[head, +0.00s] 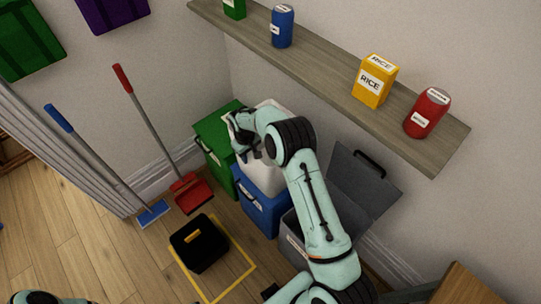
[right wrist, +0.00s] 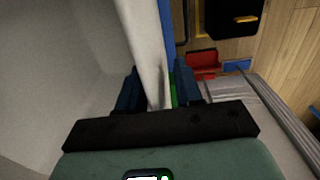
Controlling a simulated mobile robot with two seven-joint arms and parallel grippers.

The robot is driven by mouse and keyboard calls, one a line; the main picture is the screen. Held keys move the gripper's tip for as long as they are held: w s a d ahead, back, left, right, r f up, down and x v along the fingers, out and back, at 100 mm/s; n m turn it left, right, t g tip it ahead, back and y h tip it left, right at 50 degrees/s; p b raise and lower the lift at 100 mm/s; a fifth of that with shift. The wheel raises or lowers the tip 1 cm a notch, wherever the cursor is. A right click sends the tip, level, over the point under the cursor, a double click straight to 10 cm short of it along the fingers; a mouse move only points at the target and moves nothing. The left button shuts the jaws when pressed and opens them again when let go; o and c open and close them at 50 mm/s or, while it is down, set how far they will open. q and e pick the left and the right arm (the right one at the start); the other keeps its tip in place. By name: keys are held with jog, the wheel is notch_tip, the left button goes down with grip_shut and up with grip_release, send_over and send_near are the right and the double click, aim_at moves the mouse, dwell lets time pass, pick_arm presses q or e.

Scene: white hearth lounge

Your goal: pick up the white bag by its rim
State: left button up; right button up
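The white bag (head: 262,175) stands in the blue bin (head: 262,208) against the wall, partly hidden behind my right arm. My right gripper (head: 250,155) is over its left upper edge, pointing down. In the right wrist view, the bag's rim (right wrist: 150,45) runs between the two dark blue fingers (right wrist: 160,88). A narrow strip of green and blue shows between the rim and the right finger, so the fingers look open around the rim. My left gripper is out of view.
A green bin (head: 213,140) stands left of the bag; a grey bin with a raised lid (head: 365,185) stands right. A shelf (head: 325,65) with cans and a rice box hangs above. A red dustpan (head: 192,193) and black caddy (head: 200,243) are on the floor.

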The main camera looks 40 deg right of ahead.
jog(key=shift+s, duration=0.1)
grip_shut()
